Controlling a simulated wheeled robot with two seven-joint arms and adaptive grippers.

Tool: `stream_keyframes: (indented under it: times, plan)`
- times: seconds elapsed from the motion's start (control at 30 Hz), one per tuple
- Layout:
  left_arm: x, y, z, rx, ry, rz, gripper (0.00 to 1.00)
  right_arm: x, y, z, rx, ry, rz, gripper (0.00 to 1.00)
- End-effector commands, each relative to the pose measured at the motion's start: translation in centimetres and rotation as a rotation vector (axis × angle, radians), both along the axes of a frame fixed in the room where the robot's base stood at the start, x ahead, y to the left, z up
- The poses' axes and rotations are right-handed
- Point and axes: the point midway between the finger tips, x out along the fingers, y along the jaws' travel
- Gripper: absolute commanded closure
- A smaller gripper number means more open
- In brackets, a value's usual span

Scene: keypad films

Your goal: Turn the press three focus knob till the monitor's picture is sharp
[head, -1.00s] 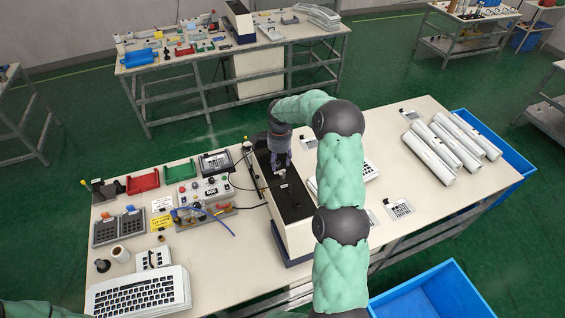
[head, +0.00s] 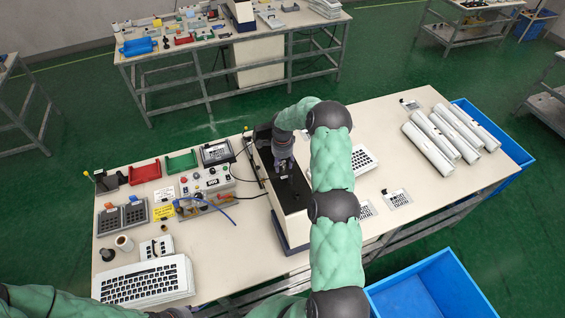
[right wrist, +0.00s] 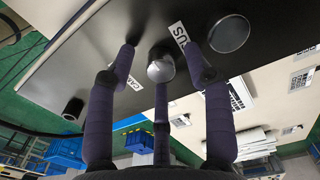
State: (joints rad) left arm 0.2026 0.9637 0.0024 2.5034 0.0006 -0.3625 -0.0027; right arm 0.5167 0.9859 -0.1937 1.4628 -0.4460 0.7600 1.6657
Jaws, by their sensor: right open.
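The press (head: 292,228) is a pale box with a black top on the near table. My right gripper (head: 284,170) is above that top, fingers pointing down. In the right wrist view its dark fingers (right wrist: 160,85) are open around a silver domed knob (right wrist: 160,66), with gaps visible beside it. A white label (right wrist: 180,35), partly hidden and ending in "CUS", lies by the knob. A wider dark round cap (right wrist: 229,34) is beside the right finger. A dark-framed panel (head: 216,153) stands behind; I cannot tell if it is the monitor. My left gripper is out of view.
A control box (head: 205,182) with coloured buttons and cables is left of the press. A white keyboard (head: 145,281) lies at the front left. White rolls (head: 428,150) lie at the right. Blue bins (head: 425,290) stand at the near right.

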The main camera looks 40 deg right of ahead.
Motion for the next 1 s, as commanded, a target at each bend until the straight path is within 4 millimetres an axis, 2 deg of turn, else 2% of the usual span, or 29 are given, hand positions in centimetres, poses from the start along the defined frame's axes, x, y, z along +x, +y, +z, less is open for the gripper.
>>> stream_keyframes:
  times: [0.27, 0.37, 0.4, 0.47, 0.77, 1.0]
  plan:
    - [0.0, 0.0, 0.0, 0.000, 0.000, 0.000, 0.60, 0.0, 0.0, -0.1, 0.000, -0.001, 0.000, 0.48]
    - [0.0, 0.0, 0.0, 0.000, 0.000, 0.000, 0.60, 0.0, 0.0, -0.1, 0.000, -0.001, 0.000, 0.73]
    - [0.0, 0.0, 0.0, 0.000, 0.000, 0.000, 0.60, 0.0, 0.0, -0.1, 0.000, -0.001, 0.000, 0.85]
    - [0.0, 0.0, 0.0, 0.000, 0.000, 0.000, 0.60, 0.0, 0.0, -0.1, 0.000, -0.001, 0.000, 1.00]
    - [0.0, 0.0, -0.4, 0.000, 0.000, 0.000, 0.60, 0.0, 0.0, -0.2, 0.000, -0.001, 0.017, 1.00]
    - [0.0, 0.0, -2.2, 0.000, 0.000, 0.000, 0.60, 0.1, -0.1, -0.4, -0.003, -0.002, 0.118, 1.00]
